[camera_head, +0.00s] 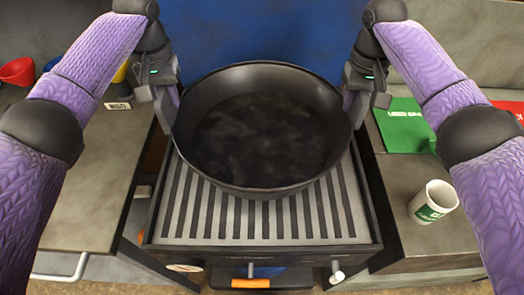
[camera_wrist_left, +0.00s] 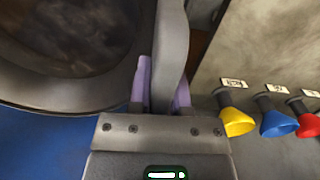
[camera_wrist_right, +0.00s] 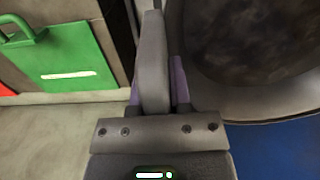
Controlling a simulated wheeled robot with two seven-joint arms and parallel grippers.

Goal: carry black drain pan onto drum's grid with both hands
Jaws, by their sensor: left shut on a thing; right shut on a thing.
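The black drain pan (camera_head: 262,185) is round and holds dark liquid. It looks level over the back part of the striped grid (camera_head: 270,225); I cannot tell whether it touches the grid. My left gripper (camera_head: 173,98) is at the pan's left side, shut on a grey handle-like piece (camera_wrist_left: 171,45). My right gripper (camera_head: 354,98) is at the pan's right side, shut on a similar piece (camera_wrist_right: 153,60). The purple fingers show on both sides of these pieces in the wrist views. The pan hides the back of the grid.
Grey worktops flank the grid on the left (camera_head: 95,180) and right (camera_head: 395,175). A white mug (camera_head: 433,202) and a green bag or sheet (camera_head: 403,125) are on the right. Yellow, blue and red funnels (camera_wrist_left: 236,122) are at the left. A blue panel (camera_head: 265,30) stands behind.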

